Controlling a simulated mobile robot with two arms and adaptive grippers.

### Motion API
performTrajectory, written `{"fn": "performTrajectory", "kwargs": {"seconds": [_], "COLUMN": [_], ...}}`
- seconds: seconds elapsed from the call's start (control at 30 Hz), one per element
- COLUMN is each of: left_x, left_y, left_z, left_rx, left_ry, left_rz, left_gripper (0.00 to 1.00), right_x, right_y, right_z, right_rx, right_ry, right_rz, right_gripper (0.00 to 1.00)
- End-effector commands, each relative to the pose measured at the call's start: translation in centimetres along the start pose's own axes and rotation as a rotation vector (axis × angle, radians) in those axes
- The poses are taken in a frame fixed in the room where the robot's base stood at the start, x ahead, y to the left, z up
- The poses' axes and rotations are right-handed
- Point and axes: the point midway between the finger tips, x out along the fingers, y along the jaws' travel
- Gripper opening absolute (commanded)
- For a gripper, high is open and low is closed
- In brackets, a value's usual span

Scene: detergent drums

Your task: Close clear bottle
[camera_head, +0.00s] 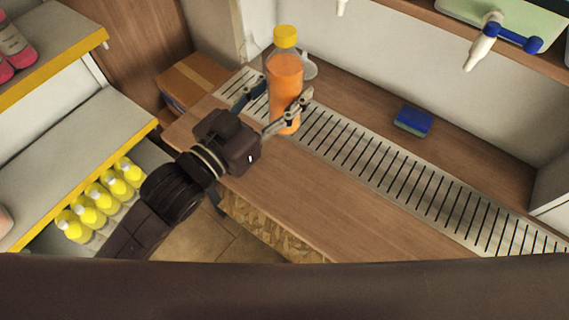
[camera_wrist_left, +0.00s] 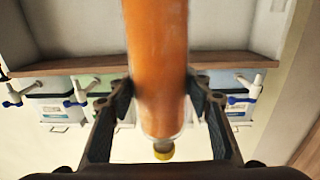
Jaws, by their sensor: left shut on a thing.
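A clear bottle (camera_head: 286,80) filled with orange liquid stands upright at the far left of the slotted metal strip. Its yellow cap (camera_head: 285,37) sits at the top of the bottle; I cannot tell how tightly. My left gripper (camera_head: 291,110) is shut around the lower body of the bottle. In the left wrist view the bottle (camera_wrist_left: 158,60) runs between the two fingers (camera_wrist_left: 160,95), and the yellow cap (camera_wrist_left: 164,151) shows at its lower end. My right gripper is in neither view.
A white funnel-like object (camera_head: 309,67) is just behind the bottle. A blue sponge (camera_head: 413,121) lies on the wooden counter (camera_head: 330,185). A white-and-blue tap (camera_head: 484,47) hangs at upper right. A cardboard box (camera_head: 190,80) and yellow bottles (camera_head: 100,200) are at left.

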Motion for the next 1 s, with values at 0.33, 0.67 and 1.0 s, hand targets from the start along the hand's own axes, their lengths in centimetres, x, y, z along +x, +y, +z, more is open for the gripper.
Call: {"fn": "performTrajectory", "kwargs": {"seconds": [0.33, 0.67, 1.0], "left_x": [-0.1, 0.0, 0.0], "left_y": [0.1, 0.0, 0.0], "left_z": [8.4, 14.5, 15.0], "left_rx": [-0.003, -0.001, 0.0], "left_ry": [-0.004, 0.002, 0.004], "left_rz": [-0.001, -0.001, 0.0], "left_gripper": [0.0, 0.0, 0.0], "right_x": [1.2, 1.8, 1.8], "right_y": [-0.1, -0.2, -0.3], "right_z": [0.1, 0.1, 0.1], "right_rx": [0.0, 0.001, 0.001], "right_ry": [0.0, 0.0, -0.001], "right_rz": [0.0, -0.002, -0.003], "right_gripper": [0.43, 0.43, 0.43]}}
